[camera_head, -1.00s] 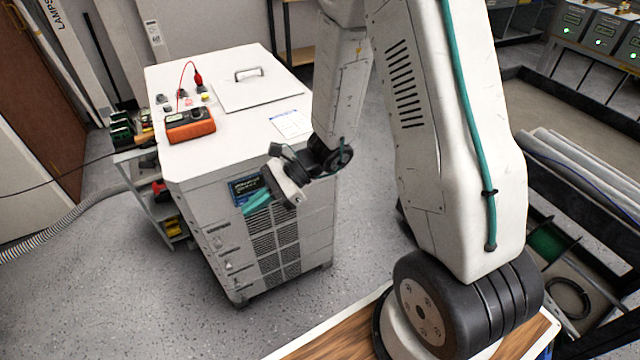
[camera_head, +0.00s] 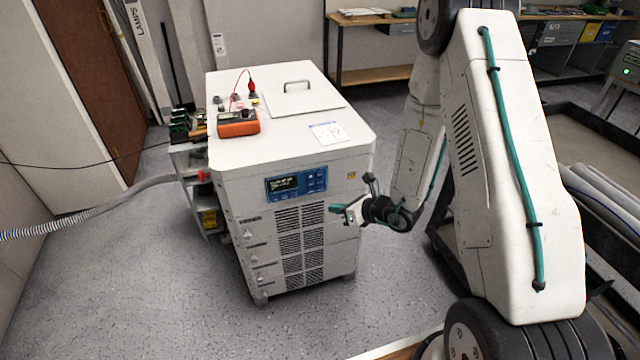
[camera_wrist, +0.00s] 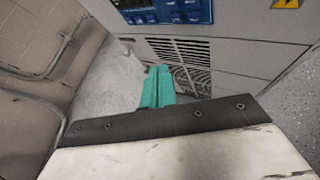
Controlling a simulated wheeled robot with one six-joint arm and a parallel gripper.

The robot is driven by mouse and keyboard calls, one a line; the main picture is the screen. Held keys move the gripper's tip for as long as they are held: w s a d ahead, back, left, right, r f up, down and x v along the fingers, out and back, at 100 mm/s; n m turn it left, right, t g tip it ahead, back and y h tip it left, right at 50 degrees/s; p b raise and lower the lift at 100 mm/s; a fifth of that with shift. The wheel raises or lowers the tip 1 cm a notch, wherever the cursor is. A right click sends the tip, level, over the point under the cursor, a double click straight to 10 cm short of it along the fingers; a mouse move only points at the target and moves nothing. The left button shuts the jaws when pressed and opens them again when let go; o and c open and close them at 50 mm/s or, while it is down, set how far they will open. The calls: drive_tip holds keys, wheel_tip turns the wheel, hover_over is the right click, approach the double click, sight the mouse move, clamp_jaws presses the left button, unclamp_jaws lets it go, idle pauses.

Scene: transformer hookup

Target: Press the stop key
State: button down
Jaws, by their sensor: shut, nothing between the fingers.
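The white cabinet (camera_head: 352,172) has a blue control panel (camera_head: 296,184) on its front face, with a lit display on the left and small keys on the right. I cannot tell which key is the stop key. My gripper (camera_head: 335,208) has teal fingers, shut and empty, just right of and below the panel in the head view. Its gap to the cabinet front is hard to judge. In the wrist view, the fingers (camera_wrist: 158,88) point toward the vent grille, and the panel (camera_wrist: 165,12) is cut off at the top edge.
An orange meter (camera_head: 238,123) with a red lead and a hatch with a handle (camera_head: 297,87) are on the cabinet top. A shelf cart (camera_head: 195,180) stands at its left, with a grey hose (camera_head: 130,198) beside it. Open floor lies in front.

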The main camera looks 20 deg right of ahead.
drive_tip(key=shift+w, duration=0.15)
drive_tip(key=shift+w+a, duration=0.1)
drive_tip(key=shift+w, duration=4.2)
drive_tip(key=shift+w, duration=0.1)
drive_tip(key=shift+w, duration=0.3)
drive_tip(key=shift+w, duration=0.4)
drive_tip(key=shift+s, duration=0.8)
drive_tip(key=shift+s, duration=2.55)
